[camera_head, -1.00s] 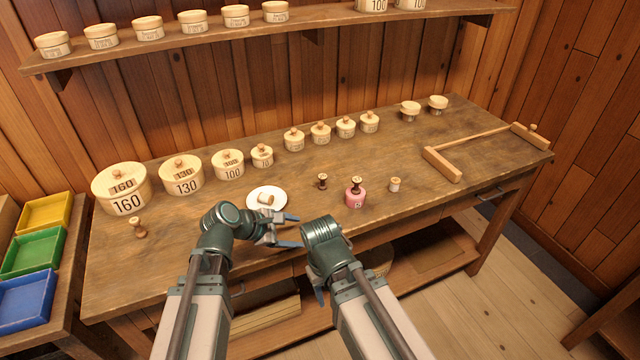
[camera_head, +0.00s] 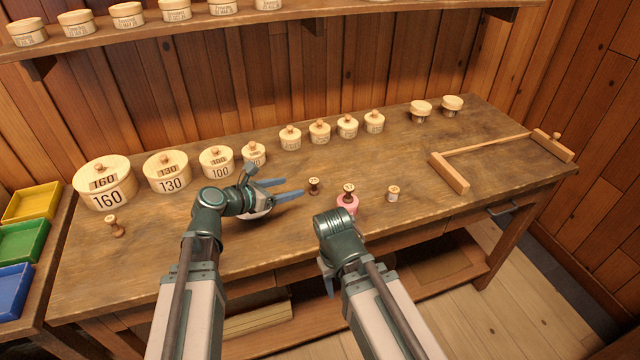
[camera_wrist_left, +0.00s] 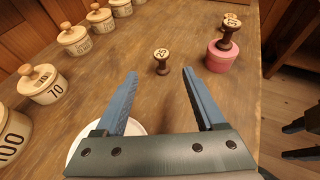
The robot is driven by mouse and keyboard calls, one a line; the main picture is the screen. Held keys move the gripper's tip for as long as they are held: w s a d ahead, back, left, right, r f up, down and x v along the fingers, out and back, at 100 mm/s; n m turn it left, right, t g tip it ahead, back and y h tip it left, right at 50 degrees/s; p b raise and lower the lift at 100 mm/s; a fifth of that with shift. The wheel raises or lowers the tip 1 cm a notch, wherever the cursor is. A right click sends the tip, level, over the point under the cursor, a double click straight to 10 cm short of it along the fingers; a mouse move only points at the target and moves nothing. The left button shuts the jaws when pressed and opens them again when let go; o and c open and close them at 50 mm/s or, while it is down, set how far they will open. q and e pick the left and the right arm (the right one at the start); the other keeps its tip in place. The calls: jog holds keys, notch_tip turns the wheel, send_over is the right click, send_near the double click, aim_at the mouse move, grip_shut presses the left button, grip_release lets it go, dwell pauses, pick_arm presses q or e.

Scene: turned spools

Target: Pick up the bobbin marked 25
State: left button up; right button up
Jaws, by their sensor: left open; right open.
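A small dark bobbin (camera_head: 314,186) stands upright on the bench. In the left wrist view its pale top reads 25 (camera_wrist_left: 161,60). My left gripper (camera_head: 292,187) is open, its blue fingers pointing at this bobbin. In the left wrist view the bobbin shows just beyond the gap between the fingertips (camera_wrist_left: 159,75), not gripped. Another dark bobbin (camera_head: 348,191) stands on a pink round block (camera_head: 347,204); I cannot read its mark surely. My right gripper (camera_head: 328,282) is open, low at the bench's front edge, mostly hidden by its arm.
A white plate (camera_wrist_left: 76,153) lies under my left gripper, partly hidden. A pale spool (camera_head: 393,194) stands right of the pink block. Several lidded round boxes (camera_head: 217,162) line the bench's back. A wooden frame (camera_head: 452,175) lies at right. Another bobbin (camera_head: 114,226) stands at left.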

aim_at(310, 182)
pick_arm(q)
jog(key=b+x, duration=0.3)
jog(key=x, duration=0.4)
jog(key=shift+f, duration=0.2)
jog(key=shift+w+d+f, duration=0.15)
jog(key=shift+w+d, duration=0.3)
jog(key=shift+d, duration=0.05)
jog(key=b+x, duration=0.2)
jog(key=x, duration=0.2)
jog(key=shift+d+f, duration=0.2)
jog(key=shift+w+d+f, duration=0.1)
jog(key=shift+w+d, duration=0.2)
jog(key=shift+w, duration=0.05)
jog(key=shift+s, duration=0.1)
jog(key=shift+c, duration=0.4)
grip_shut()
